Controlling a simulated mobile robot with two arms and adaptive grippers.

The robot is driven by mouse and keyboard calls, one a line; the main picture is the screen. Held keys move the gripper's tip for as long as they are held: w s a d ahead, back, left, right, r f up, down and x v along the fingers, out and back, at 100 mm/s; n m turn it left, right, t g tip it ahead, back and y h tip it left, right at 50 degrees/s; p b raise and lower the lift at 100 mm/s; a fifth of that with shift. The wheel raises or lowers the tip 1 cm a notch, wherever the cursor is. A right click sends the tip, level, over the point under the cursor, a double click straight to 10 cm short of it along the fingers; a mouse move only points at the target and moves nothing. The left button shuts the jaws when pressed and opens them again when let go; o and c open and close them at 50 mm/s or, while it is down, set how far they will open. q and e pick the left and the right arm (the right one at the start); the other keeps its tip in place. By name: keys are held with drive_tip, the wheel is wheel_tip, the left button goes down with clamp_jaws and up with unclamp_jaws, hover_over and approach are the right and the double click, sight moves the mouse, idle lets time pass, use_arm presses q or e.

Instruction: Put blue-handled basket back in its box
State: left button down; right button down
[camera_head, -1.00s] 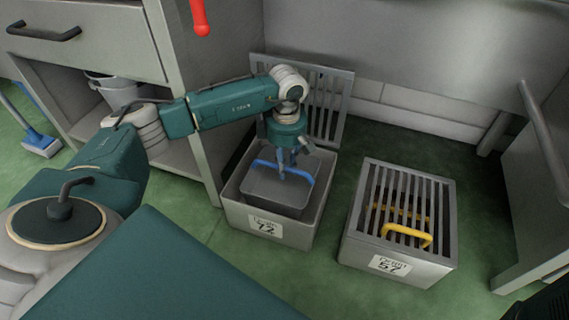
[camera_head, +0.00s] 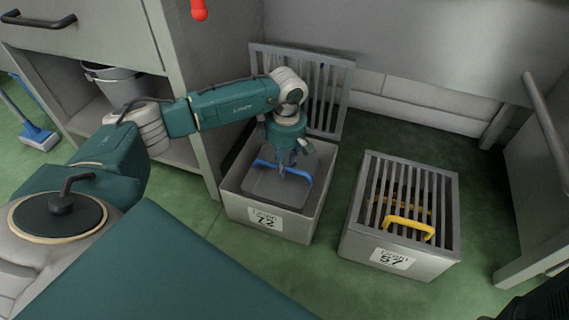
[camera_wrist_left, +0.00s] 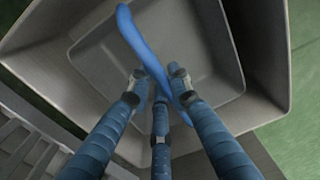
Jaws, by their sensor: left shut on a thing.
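The grey basket (camera_head: 272,188) with a blue handle (camera_head: 303,176) is inside the open grey box (camera_head: 300,232) labelled 72. Its rim looks to be below the box's rim; whether it rests on the bottom I cannot tell. My left gripper (camera_head: 284,170) reaches down from above and is shut on the blue handle. In the left wrist view the gripper's fingers (camera_wrist_left: 162,98) close around the blue handle (camera_wrist_left: 142,45), with the basket (camera_wrist_left: 190,45) beneath. The box's slatted lid (camera_head: 325,95) stands upright, open, at the back. My right gripper is not in view.
A cabinet (camera_head: 195,100) is close on the left. A bucket (camera_head: 118,88) stands on its shelf. Green floor lies between the boxes.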

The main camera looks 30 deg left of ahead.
use_arm(q)
drive_tip(key=shift+f, duration=0.5)
drive_tip(key=c, duration=0.9)
unclamp_jaws()
drive_tip(key=shift+f, duration=0.1)
